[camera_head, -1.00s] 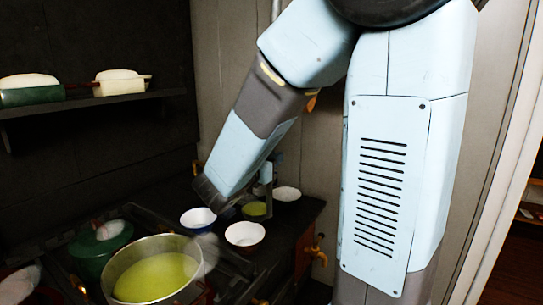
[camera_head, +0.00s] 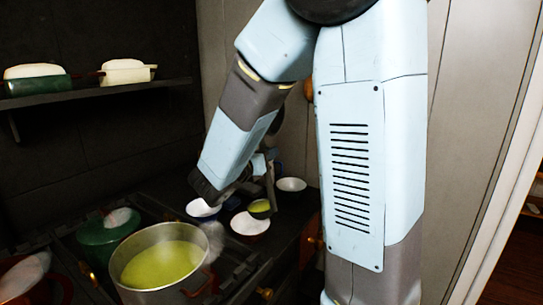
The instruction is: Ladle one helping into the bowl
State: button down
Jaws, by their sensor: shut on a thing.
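My gripper (camera_head: 266,166), partly hidden behind my forearm, is shut on the handle of a ladle (camera_head: 261,207). The ladle hangs upright, with yellow-green soup in its cup. In the picture, the cup overlaps the back right rim of a white bowl with a reddish outside (camera_head: 249,224); I cannot tell whether they touch. A white bowl with a blue outside (camera_head: 201,208) stands to the left, partly behind my wrist. Another pale bowl (camera_head: 291,186) stands behind and right of the ladle. All three bowls look empty. A large metal pot (camera_head: 134,243) of yellow-green soup stands at front left.
A green lidded pot (camera_head: 97,242) stands left of the soup pot, and a red pot (camera_head: 38,287) is at the lower left corner. A wall shelf (camera_head: 100,100) holds two dishes. The stove and counter are crowded.

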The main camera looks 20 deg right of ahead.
jog(key=w+a+f+n, duration=0.2)
jog(key=w+a+n, duration=0.2)
jog(key=w+n, duration=0.1)
jog(key=w+a+f+n, duration=0.2)
jog(key=w+a+n, duration=0.2)
jog(key=w, duration=0.4)
jog(key=shift+a+f+n, duration=0.35)
jog(key=shift+f+n, duration=0.05)
jog(key=shift+n, duration=0.3)
dwell(1.2)
dwell(0.5)
jog(key=shift+a+f, duration=0.1)
dwell(0.5)
